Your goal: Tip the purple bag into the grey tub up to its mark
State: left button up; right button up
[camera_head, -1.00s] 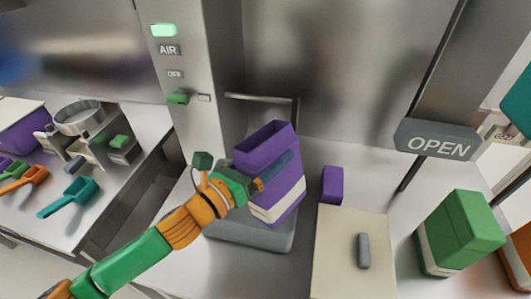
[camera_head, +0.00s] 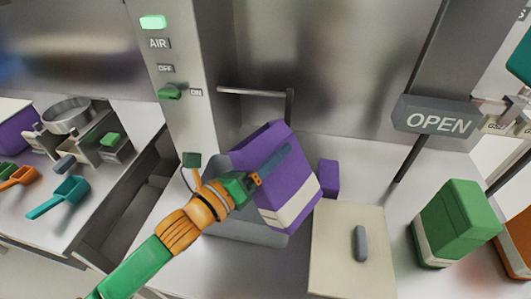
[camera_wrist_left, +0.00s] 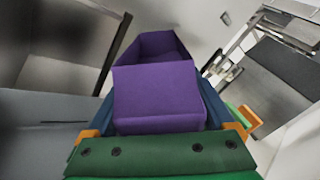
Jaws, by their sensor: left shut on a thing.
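The purple bag (camera_head: 272,190) has a pale band near its base and an open top. My left gripper (camera_head: 270,165) is shut on it, with a blue finger along each side. The bag is tilted, its mouth towards the upper left and its base towards the lower right. In the left wrist view the bag (camera_wrist_left: 158,95) fills the space between the fingers of my left gripper (camera_wrist_left: 160,108). A grey tub-like shape (camera_head: 228,230) lies below and behind the bag, mostly hidden; its inside and any mark cannot be seen. No contents are seen pouring. My right gripper is not in view.
A cream board (camera_head: 335,255) with a grey handle (camera_head: 360,243) lies right of the bag. A small purple block (camera_head: 328,178) stands behind it. A green bag (camera_head: 450,225) stands at the right. A metal bar (camera_head: 255,92) projects behind. Scoops (camera_head: 62,195) lie at the left.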

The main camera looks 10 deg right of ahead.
pick_arm(q)
jog(key=shift+s+d+f+n+b, duration=0.1)
jog(key=shift+f+n+b, duration=0.15)
jog(key=shift+n, duration=0.35)
jog(key=shift+f+n+b, duration=0.25)
jog(key=shift+n+b, duration=0.05)
jog(key=shift+n, duration=0.1)
jog(key=shift+s+d+f, duration=0.1)
jog(key=shift+f, duration=0.1)
jog(key=shift+n, duration=0.3)
jog(key=shift+s+f+n+b, duration=0.1)
jog(key=shift+f+n+b, duration=0.6)
jog(key=shift+f+n, duration=0.2)
jog(key=shift+d+f+n+b, duration=0.1)
jog(key=shift+f+n+b, duration=0.75)
jog(key=shift+f+n, duration=0.55)
jog(key=shift+f+n+b, duration=1.15)
jog(key=shift+f+n, duration=0.35)
jog(key=shift+f, duration=0.4)
